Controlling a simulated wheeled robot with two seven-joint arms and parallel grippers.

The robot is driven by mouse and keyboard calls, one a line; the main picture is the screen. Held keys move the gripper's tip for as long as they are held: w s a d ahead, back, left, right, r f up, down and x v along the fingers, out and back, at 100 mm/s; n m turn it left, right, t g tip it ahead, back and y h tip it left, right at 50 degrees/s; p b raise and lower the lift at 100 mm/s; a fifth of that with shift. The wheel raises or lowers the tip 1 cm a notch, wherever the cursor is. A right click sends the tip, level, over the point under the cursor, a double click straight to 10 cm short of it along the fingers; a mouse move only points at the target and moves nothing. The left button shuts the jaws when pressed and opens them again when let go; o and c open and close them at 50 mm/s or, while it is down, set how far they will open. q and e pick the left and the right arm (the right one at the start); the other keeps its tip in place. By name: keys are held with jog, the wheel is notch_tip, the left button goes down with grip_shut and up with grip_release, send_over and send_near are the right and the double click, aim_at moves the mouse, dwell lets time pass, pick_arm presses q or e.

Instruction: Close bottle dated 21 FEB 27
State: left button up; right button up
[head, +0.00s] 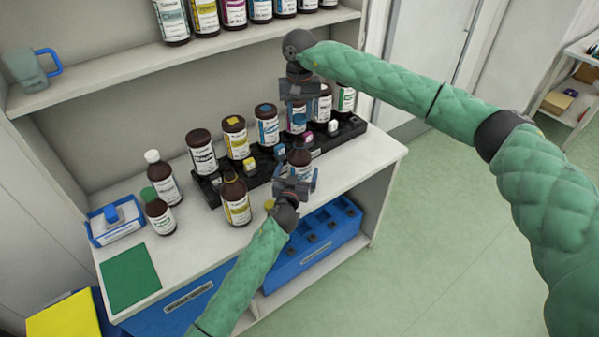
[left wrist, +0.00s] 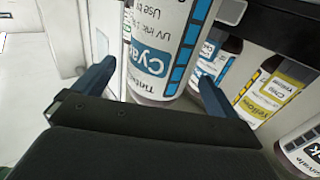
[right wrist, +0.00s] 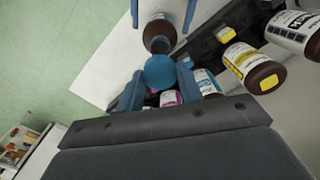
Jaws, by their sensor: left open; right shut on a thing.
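A brown cyan-labelled bottle (head: 300,158) stands in front of the black rack, and its label fills the middle of the left wrist view (left wrist: 160,50). My left gripper (head: 294,184) is open, with one finger on each side of that bottle. My right gripper (head: 298,100) is shut on a blue cap (right wrist: 160,72), above and behind the bottle. In the right wrist view the bottle's dark top (right wrist: 158,38) shows just beyond the cap, apart from it as far as I can tell. No date on any label is readable.
The black rack (head: 207,188) holds several capped bottles and small coloured blocks. A yellow-labelled bottle (head: 236,202) stands left of the cyan one. Green-capped (head: 160,214) and white-capped (head: 163,182) bottles stand further left, near a blue tray (head: 92,232).

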pick_arm(q)
jog(key=shift+x, duration=2.25)
jog(key=c, duration=1.5)
jog(key=shift+o, duration=0.2)
pick_arm(e)
send_over(299, 140)
jog(key=shift+d+f, duration=0.1)
jog(key=shift+f, duration=2.35)
jog(key=shift+f, duration=0.1)
jog(key=shift+f, duration=0.8)
jog(key=shift+f, duration=0.5)
